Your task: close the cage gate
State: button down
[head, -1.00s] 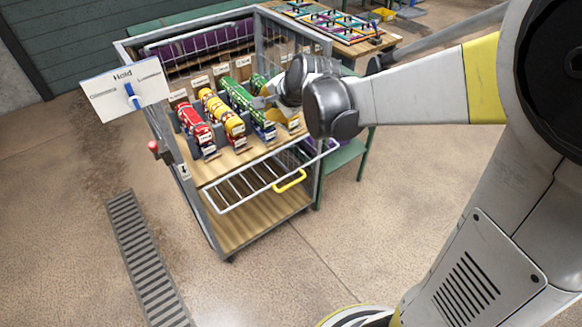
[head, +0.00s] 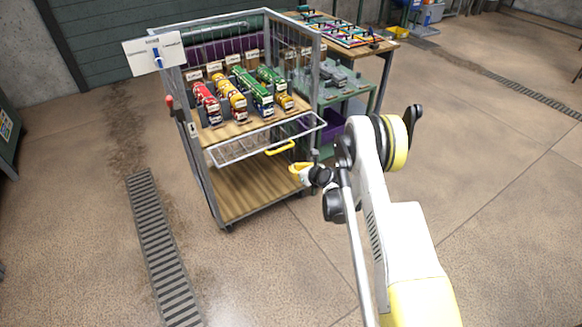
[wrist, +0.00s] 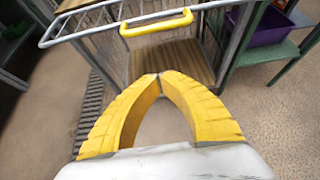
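The cage gate (head: 240,150) is a pale wire frame on the front of the cage trolley (head: 313,85). It sticks out forward and down below the toy shelf, away from the upper opening. Its yellow handle (head: 281,148) is on the outer edge. My gripper (head: 293,168) is just below and right of the handle, apart from it. In the wrist view, my yellow fingers (wrist: 158,76) meet at the tips with nothing between them. The handle (wrist: 157,22) and gate bars (wrist: 100,25) lie ahead of the fingertips.
Several toy trucks (head: 252,92) stand on the trolley's upper shelf. A sign board (head: 140,60) and a red-knobbed lever (head: 169,102) are at its left post. A green bench (head: 383,75) stands close on the right. The floor in front is clear, with a drain grate (head: 160,245).

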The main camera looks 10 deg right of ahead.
jog(key=b+x, duration=0.4)
jog(key=x, duration=0.6)
jog(key=shift+w+a+r+b, duration=0.1)
jog(key=shift+w+r+b, duration=0.1)
jog(key=shift+r, duration=0.45)
jog(key=shift+w+d+r+b, duration=0.1)
jog(key=shift+r+b, duration=0.05)
jog(key=shift+r, duration=0.55)
jog(key=shift+w+a+r+b, duration=0.1)
jog(key=shift+r+b, duration=0.1)
jog(key=shift+r, duration=0.45)
jog(key=shift+r, duration=0.1)
